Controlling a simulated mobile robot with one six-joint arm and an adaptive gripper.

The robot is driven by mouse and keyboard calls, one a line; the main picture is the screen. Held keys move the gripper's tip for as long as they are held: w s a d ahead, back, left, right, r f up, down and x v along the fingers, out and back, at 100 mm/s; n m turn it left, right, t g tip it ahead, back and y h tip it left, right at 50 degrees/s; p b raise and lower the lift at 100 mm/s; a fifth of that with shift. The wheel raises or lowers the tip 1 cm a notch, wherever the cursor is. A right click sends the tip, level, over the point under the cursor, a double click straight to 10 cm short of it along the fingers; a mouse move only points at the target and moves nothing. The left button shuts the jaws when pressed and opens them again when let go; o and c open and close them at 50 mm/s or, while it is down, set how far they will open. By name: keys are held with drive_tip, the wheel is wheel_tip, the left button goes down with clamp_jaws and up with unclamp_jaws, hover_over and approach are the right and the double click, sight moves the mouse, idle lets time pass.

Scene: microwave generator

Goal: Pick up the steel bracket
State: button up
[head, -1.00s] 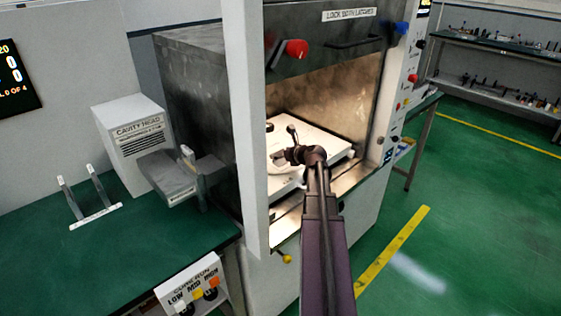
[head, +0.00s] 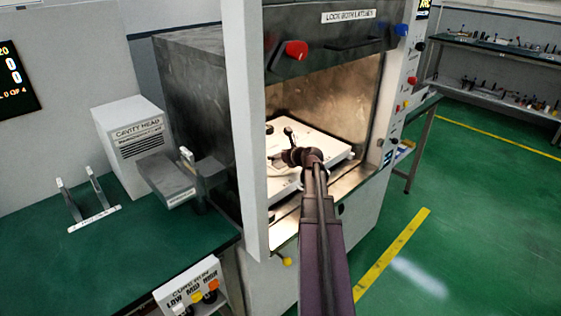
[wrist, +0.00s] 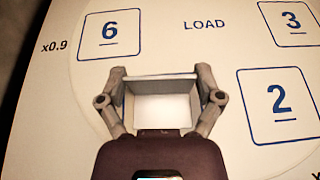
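The steel bracket (wrist: 162,108) shows in the wrist view as a pale grey L-shaped piece with a raised flange along its far edge. My gripper (wrist: 160,82) has one finger against each side of it, and both fingertips appear to touch it. The bracket is over a white plate with printed numbers (wrist: 160,40); I cannot tell if it rests on it. In the head view my gripper (head: 288,157) is inside the open cavity, low over the white plate (head: 327,146). The bracket is too small and covered to make out there.
The cavity (head: 340,95) has a frame post (head: 245,130) close on the left and a panel of knobs on the right. A small upright part (head: 290,135) stands on the plate just behind my gripper. A green bench (head: 130,250) is at the left.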

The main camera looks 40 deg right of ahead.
drive_tip(key=shift+r, duration=0.1)
idle(0.3)
wheel_tip(320, 180, up, 3)
drive_tip(key=p, duration=0.3)
drive_tip(key=shift+r+p, duration=0.15)
drive_tip(key=shift+p, duration=0.15)
drive_tip(key=s, duration=0.5)
drive_tip(key=s+d+r+p, duration=0.1)
drive_tip(key=s, duration=0.4)
drive_tip(key=s+d, duration=0.1)
drive_tip(key=s, duration=0.4)
drive_tip(key=shift+s+d+r, duration=0.15)
drive_tip(key=shift+s+r, duration=0.1)
drive_tip(key=shift+s, duration=0.15)
wheel_tip(320, 180, up, 7)
drive_tip(key=p, duration=0.7)
drive_tip(key=shift+f, duration=0.15)
drive_tip(key=shift+s, duration=0.1)
